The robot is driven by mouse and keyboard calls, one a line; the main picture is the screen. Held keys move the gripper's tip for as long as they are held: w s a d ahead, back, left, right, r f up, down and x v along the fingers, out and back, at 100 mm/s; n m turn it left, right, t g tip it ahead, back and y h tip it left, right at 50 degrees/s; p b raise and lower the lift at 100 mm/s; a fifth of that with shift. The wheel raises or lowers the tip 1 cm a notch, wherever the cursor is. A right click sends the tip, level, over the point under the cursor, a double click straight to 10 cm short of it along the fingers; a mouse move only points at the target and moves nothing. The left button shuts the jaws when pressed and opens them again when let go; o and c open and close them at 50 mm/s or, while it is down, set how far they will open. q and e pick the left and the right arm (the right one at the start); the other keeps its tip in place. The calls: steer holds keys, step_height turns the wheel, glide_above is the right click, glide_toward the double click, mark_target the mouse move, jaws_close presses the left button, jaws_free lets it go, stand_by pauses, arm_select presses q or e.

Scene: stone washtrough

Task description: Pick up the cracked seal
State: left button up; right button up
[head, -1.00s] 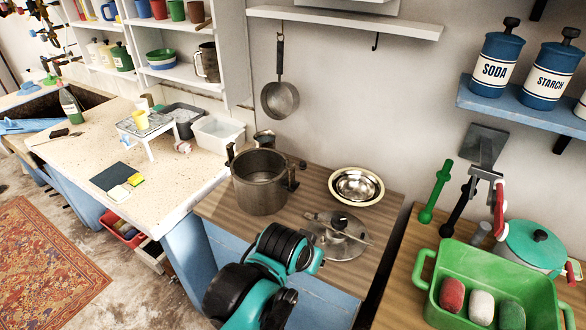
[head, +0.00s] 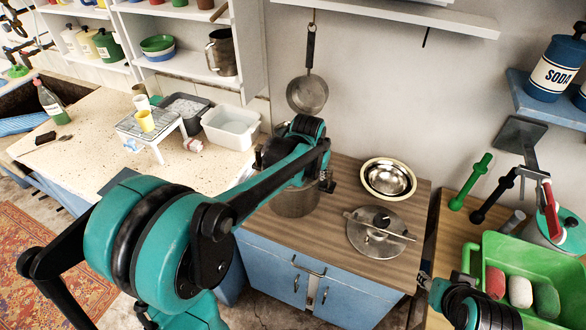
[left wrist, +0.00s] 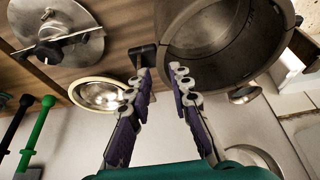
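I cannot pick out a cracked seal for certain. A pale cream ring lies around the rim of a metal bowl (head: 388,178), also in the left wrist view (left wrist: 98,93); I cannot tell if it is a seal. A metal pot (head: 296,200) stands on the wooden top, partly hidden by my left arm. Its lid (head: 375,240) lies to its right. In the left wrist view my left gripper (left wrist: 161,72) is open and empty, its fingertips close to the pot (left wrist: 225,45) and its dark handle. My right gripper (head: 425,283) is at the lower right, its fingers too small to judge.
A green tub (head: 530,262) with several coloured blocks stands at the right. A ladle (head: 308,93) hangs on the wall behind the pot. A white basin (head: 230,128) and a small rack (head: 150,125) stand on the left counter.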

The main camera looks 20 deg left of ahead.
mark_target(317, 179)
arm_select(q)
steer(key=b+x, duration=0.1)
steer(key=x, duration=0.3)
steer(key=shift+w+f, duration=0.1)
steer(key=shift+c, duration=0.9)
jaws_close()
steer(key=shift+r, duration=0.2)
steer(key=shift+s+r, duration=0.2)
steer(key=shift+s, duration=0.05)
steer(key=r+p, duration=0.1)
steer(key=r, duration=0.1)
steer(key=r+p, duration=0.1)
steer(key=r, duration=0.1)
steer(key=s+r+p, duration=0.1)
steer(key=r, duration=0.1)
steer(key=shift+r, duration=0.4)
steer(key=s+p, duration=0.3)
steer(key=s, duration=1.5)
steer(key=shift+s+a+f+p, duration=0.2)
steer(key=shift+s+p, duration=0.15)
steer(key=shift+p, duration=0.05)
